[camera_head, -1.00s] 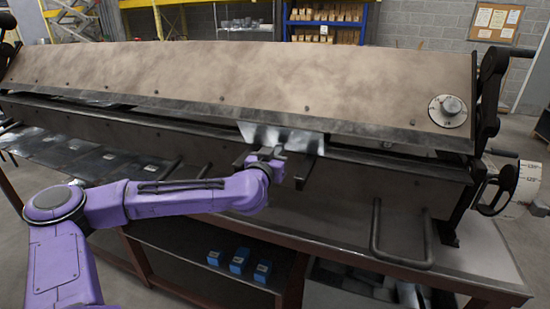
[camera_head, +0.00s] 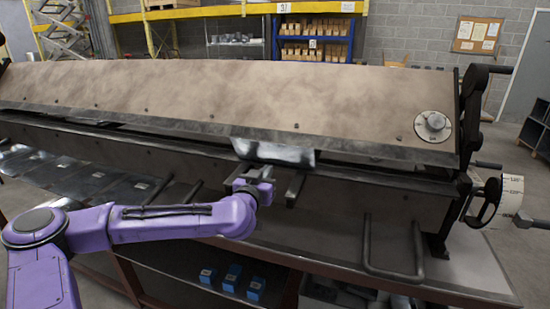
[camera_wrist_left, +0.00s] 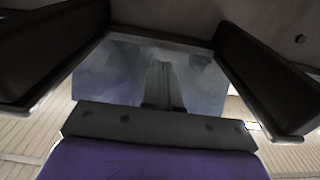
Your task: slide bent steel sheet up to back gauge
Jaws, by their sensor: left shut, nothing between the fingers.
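A small bent steel sheet (camera_head: 273,152) sits in the slot of the long folding machine, its shiny bent part sticking out toward me. In the left wrist view the sheet (camera_wrist_left: 105,72) is a blue-grey panel beyond the fingers. My left gripper (camera_head: 264,175) is just below and in front of the sheet's near edge; its shut, empty fingers (camera_wrist_left: 163,88) point at the panel. I cannot tell whether they touch it. The back gauge is not identifiable, with the slot's inside hidden behind the tilted upper beam (camera_head: 220,95). My right gripper is not in view.
Flat sheets (camera_head: 85,180) lie at left. Blue boxes (camera_head: 232,278) sit on the shelf below. Two dark parts flank the fingers in the wrist view.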

